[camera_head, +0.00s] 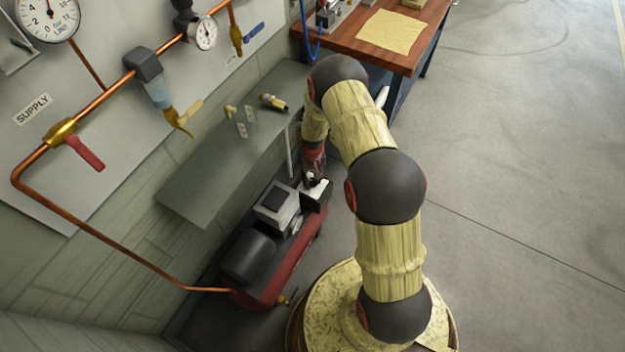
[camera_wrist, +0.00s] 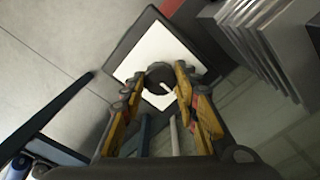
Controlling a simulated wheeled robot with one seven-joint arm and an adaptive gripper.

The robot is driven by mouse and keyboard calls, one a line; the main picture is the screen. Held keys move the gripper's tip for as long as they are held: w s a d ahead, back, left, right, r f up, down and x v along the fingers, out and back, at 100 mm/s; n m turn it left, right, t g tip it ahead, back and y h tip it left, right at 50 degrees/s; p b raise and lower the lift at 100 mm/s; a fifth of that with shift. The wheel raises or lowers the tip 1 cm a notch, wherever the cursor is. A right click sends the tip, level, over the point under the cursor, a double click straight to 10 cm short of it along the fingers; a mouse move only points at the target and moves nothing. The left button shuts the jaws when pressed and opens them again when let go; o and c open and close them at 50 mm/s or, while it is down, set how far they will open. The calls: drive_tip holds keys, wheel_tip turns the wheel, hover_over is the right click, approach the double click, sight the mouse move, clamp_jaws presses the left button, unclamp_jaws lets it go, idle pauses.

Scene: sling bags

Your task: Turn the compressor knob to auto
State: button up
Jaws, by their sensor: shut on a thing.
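The compressor knob (camera_wrist: 158,73) is a round black dial with a short white mark, set on a white plate (camera_wrist: 147,50) in a dark box. In the wrist view the white mark points to the lower right. My gripper (camera_wrist: 159,82) has a finger on each side of the knob and is shut on it. In the head view my gripper (camera_head: 314,172) reaches down to the white-topped box at the far end of the compressor (camera_head: 290,257), which has a red tank. The knob is mostly hidden there by my gripper. Any lettering on the plate cannot be read.
A grey shelf (camera_head: 210,165) with small brass fittings juts from the wall just left of my gripper. Copper pipes, a gauge (camera_head: 47,14) and a red-handled valve (camera_head: 84,152) are on the wall panel. A wooden workbench (camera_head: 420,40) stands behind. Open floor lies right.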

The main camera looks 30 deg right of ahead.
drive_tip(key=shift+m, duration=0.3)
drive_tip(key=m+p, duration=0.1)
drive_tip(key=m, duration=0.2)
drive_tip(key=shift+m, duration=0.4)
drive_tip(key=m, duration=0.4)
drive_tip(key=shift+p, duration=0.3)
drive_tip(key=m, duration=0.5)
drive_tip(key=shift+m+p, duration=0.4)
drive_tip(key=shift+m, duration=1.8)
drive_tip(key=o, duration=1.1)
drive_tip(key=shift+o, duration=0.3)
